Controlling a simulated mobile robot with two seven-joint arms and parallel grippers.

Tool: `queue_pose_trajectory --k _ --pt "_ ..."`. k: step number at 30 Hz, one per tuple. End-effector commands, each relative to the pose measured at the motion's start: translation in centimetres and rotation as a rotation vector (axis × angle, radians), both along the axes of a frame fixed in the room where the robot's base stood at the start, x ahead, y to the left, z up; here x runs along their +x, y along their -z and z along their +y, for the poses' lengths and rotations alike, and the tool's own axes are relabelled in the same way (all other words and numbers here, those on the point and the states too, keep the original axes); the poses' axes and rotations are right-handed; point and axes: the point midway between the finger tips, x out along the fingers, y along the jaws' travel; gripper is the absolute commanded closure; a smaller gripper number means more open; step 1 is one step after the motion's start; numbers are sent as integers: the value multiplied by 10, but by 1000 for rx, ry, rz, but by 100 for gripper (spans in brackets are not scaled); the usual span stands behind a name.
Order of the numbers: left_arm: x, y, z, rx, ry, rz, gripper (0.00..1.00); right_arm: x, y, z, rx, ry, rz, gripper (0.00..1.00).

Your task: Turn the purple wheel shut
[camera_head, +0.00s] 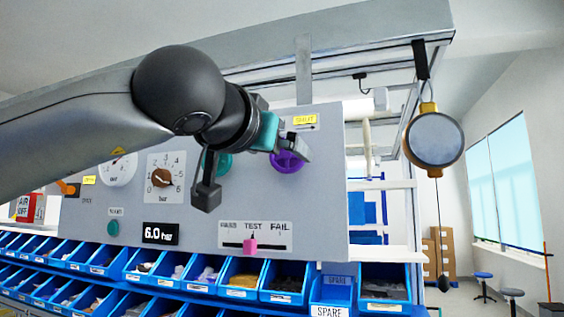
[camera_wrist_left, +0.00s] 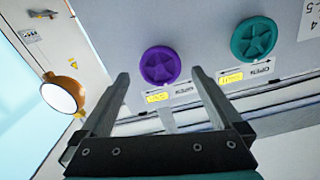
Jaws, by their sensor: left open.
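The purple wheel (camera_head: 287,161) is on the upper right of the grey panel, partly hidden by my left gripper in the head view. In the left wrist view the purple wheel (camera_wrist_left: 160,65) shows whole, with a star-shaped face and a yellow label and arrow beside it. My left gripper (camera_head: 256,172) is open and empty in front of the panel. In the left wrist view its two fingers (camera_wrist_left: 164,85) stand apart, with the purple wheel seen between and beyond their tips. I cannot tell the exact gap to the wheel. My right gripper is not in view.
A teal wheel (camera_wrist_left: 254,40) is beside the purple one. The panel (camera_head: 330,215) also bears a brown knob (camera_head: 160,178), a 6.0 bar display (camera_head: 160,233) and a pink slider (camera_head: 250,246). Blue bins (camera_head: 200,272) line up below. A round orange-rimmed device (camera_head: 434,139) hangs at right.

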Motion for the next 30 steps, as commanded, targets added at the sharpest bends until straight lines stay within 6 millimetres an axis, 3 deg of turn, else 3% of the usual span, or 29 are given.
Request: queue_pose_trajectory --k 6,13,19,30 --pt "-54 3 18 1 0 -5 0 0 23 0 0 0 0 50" --pt "-94 2 30 2 -1 -3 0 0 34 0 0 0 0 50" --pt "-108 1 35 3 0 1 0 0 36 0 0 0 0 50" --pt "-109 1 35 3 0 1 0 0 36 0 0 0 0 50"
